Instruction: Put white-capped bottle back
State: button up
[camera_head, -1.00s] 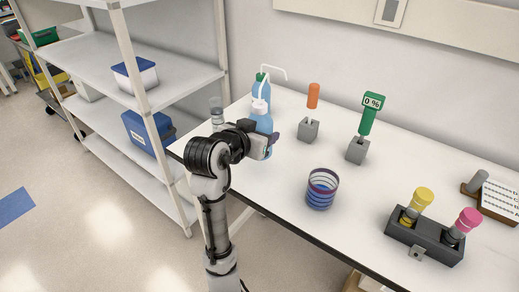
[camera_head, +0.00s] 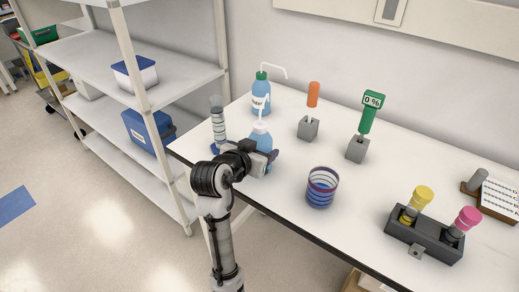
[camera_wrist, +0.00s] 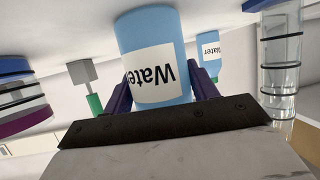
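The white-capped bottle (camera_head: 260,137) is a light blue squeeze bottle near the left end of the white bench, with its white cap and spout upward. My gripper (camera_head: 267,160) has its dark purple fingers around the lower part of it from the front. In the wrist view, which is upside down, the bottle (camera_wrist: 155,60) sits between both fingers, its "Water" label facing me. The fingers appear to touch its sides. I cannot tell whether its base is clear of the bench. A similar green-capped bottle (camera_head: 261,97) stands behind it, also visible in the wrist view (camera_wrist: 210,55).
A clear graduated cylinder (camera_head: 218,125) stands just left of the bottle. A striped cup (camera_head: 321,188) is to the right. White shelves (camera_head: 150,60) adjoin the left.

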jog(key=o, duration=0.4)
jog(key=shift+r, duration=0.25)
jog(key=b+v, duration=0.1)
jog(key=v, duration=1.1)
jog(key=shift+f, duration=0.1)
